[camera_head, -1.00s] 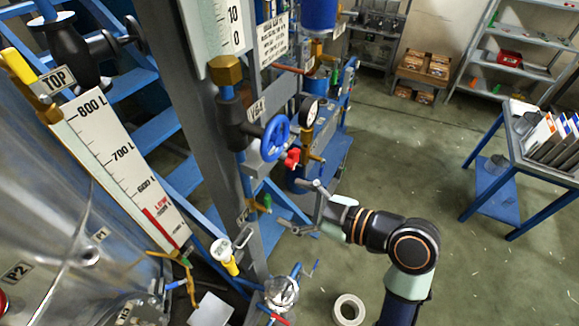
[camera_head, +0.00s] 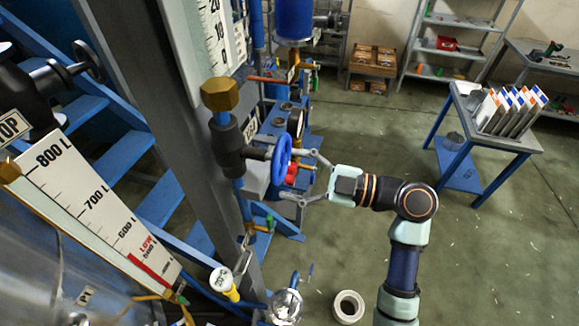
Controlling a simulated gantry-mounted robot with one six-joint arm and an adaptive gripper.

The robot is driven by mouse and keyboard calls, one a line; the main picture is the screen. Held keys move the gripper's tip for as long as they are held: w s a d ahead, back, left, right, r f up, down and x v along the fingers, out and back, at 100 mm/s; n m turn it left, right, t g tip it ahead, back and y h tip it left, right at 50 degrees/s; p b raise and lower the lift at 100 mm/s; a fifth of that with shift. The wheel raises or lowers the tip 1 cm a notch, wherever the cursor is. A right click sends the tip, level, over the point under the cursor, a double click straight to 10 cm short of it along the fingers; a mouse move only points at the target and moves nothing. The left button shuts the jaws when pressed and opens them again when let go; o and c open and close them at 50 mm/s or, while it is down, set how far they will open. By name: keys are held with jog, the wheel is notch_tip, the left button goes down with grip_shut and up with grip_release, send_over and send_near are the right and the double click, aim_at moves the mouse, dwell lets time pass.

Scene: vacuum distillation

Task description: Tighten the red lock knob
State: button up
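The red lock knob (camera_head: 291,174) sits just right of the blue handwheel (camera_head: 281,159) on the dark valve body (camera_head: 232,146). Part of the knob is hidden behind the wheel's rim. My gripper (camera_head: 296,175) comes in from the right with its fingers spread. One finger lies above the knob and one below it in the picture, with the knob between them. I see a gap between each finger and the knob, so the gripper is open and holds nothing. I cannot tell the exact depth of the fingertips relative to the knob.
A grey column (camera_head: 190,130) and level scale (camera_head: 95,205) stand left of the valve. A brass fitting (camera_head: 220,94) is above it. A white ring (camera_head: 348,306) lies on the floor below my arm. A blue table (camera_head: 505,140) stands right; the floor between is clear.

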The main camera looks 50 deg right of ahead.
jog(key=shift+w+a, duration=0.2)
jog(key=shift+w, duration=0.15)
jog(key=c, duration=1.2)
